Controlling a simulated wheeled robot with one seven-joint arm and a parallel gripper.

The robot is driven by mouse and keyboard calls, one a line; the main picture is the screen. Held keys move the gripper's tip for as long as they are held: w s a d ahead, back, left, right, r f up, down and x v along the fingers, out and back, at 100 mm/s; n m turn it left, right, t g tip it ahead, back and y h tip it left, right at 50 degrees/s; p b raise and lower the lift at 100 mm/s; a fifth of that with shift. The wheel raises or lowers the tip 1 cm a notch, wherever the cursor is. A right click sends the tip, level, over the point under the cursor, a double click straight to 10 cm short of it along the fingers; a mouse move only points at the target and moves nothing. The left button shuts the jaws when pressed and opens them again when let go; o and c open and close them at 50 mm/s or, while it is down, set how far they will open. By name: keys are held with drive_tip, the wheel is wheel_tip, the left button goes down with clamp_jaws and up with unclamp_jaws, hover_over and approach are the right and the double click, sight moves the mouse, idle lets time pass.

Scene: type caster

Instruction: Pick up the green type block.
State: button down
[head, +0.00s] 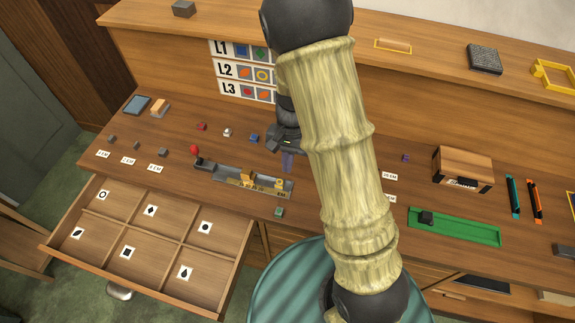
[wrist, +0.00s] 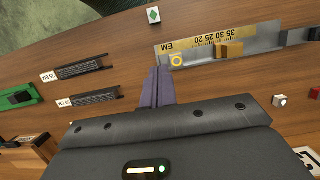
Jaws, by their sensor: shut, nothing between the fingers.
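The green type block (head: 279,212) is small and stands on the table near its front edge, just in front of the metal ruler tray. In the wrist view it shows near the top edge as a pale block with a green diamond on its face (wrist: 153,16). My gripper (head: 287,161) is behind the ruler tray in the head view, partly hidden by my arm. In the wrist view its two purple fingers (wrist: 160,72) are together with nothing between them. They are apart from the green block, which lies beyond their tips.
The metal ruler tray (head: 225,179), with yellow pieces in it, lies beside the block and gripper. Red (head: 201,126), white (head: 227,132) and blue (head: 254,138) blocks stand behind it. An open compartment drawer (head: 165,232) juts out front left. A green tray (head: 470,230) lies right.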

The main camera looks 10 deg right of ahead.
drive_tip(key=s+d+r+n+t+h, duration=0.1)
drive_tip(key=s+d+r+n+t, duration=0.4)
drive_tip(key=r, duration=0.6)
drive_tip(key=shift+s+d, duration=0.45)
drive_tip(key=shift+s, duration=0.85)
